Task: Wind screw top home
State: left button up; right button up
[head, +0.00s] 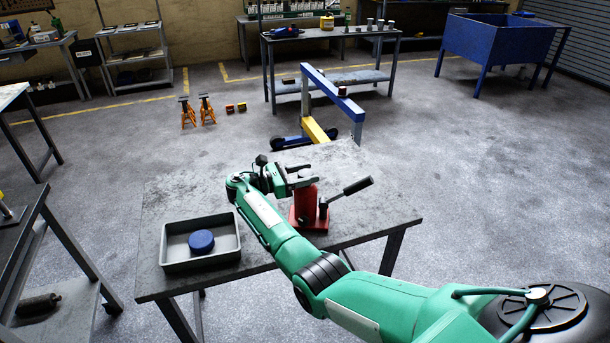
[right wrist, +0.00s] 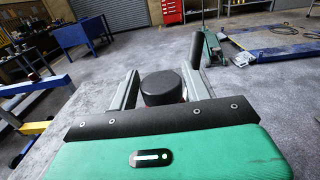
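A red bottle jack (head: 308,207) stands upright near the middle of the grey table. A black handle (head: 357,186) slants up to the right from its base. In the right wrist view the round black screw top (right wrist: 163,88) is between the two grey fingers of my right gripper (right wrist: 161,82). A bit of red shows between the screw top and the right finger, so the fingers look apart around it. In the head view my right gripper (head: 299,174) is at the jack's top and hides the screw top. My left gripper is not in view.
A grey tray (head: 168,239) holding a blue round piece (head: 201,241) sits at the table's front left. The table top (head: 170,200) is clear behind the tray. A blue-and-yellow hoist (head: 335,95) stands behind the table.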

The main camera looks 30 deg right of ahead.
jog(key=shift+o, duration=1)
jog(key=shift+s, duration=0.1)
jog(key=shift+a+f, duration=0.1)
jog(key=shift+a, duration=0.15)
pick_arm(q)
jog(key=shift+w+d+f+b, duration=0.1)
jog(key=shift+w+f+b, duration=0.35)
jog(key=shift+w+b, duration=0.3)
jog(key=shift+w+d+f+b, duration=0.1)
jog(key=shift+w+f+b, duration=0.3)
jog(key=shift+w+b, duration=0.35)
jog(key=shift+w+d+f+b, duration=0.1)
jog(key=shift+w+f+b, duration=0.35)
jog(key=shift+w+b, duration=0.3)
pick_arm(e)
jog(key=v, duration=1.3)
jog(key=shift+a, duration=0.2)
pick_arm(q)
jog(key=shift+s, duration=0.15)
